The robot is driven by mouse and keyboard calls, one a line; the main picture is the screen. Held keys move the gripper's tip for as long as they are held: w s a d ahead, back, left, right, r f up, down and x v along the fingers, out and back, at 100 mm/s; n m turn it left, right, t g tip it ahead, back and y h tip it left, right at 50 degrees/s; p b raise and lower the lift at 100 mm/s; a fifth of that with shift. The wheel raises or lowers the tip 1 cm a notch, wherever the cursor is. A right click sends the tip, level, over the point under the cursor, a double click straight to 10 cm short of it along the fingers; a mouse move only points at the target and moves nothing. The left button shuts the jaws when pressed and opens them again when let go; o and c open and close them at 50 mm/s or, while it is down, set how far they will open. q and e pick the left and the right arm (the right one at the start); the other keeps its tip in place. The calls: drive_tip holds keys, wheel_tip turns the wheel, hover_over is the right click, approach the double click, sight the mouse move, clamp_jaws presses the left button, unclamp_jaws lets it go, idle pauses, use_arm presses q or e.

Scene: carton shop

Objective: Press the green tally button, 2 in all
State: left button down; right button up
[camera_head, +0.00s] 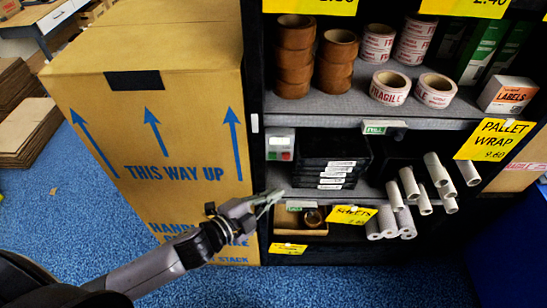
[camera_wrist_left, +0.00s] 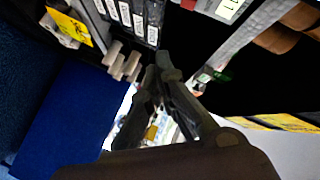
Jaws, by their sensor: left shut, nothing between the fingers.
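The tally box (camera_head: 280,138) is a small pale unit at the left end of the middle shelf in the head view. Its front has a green button (camera_head: 286,156) beside a red one (camera_head: 272,156). My left gripper (camera_head: 273,196) is shut and empty, below the box and in front of the shelf, apart from the button. In the left wrist view, the shut fingers (camera_wrist_left: 164,62) point up into the picture. A white panel (camera_wrist_left: 229,8) and a red patch (camera_wrist_left: 188,4) at the top edge look like part of the box. The green button cannot be made out there. My right gripper is not in view.
A stack of black cases (camera_head: 325,172) stands right of the tally box. White rolls (camera_head: 410,185) jut out further right. A tall carton (camera_head: 150,120) stands left of the shelf. A lower bin (camera_head: 300,228) sits under the gripper's tip. Tape rolls (camera_head: 338,60) fill the upper shelf.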

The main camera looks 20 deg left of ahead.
sight(272, 156)
use_arm(q)
drive_tip(key=shift+w, duration=0.1)
drive_tip(key=w+a, duration=0.2)
drive_tip(key=w, duration=0.6)
drive_tip(key=shift+w+a, duration=0.15)
drive_tip(key=shift+a, duration=0.05)
idle(1.0)
drive_tip(key=shift+w, duration=0.1)
drive_tip(key=shift+w+a, duration=0.1)
drive_tip(key=shift+w, duration=0.2)
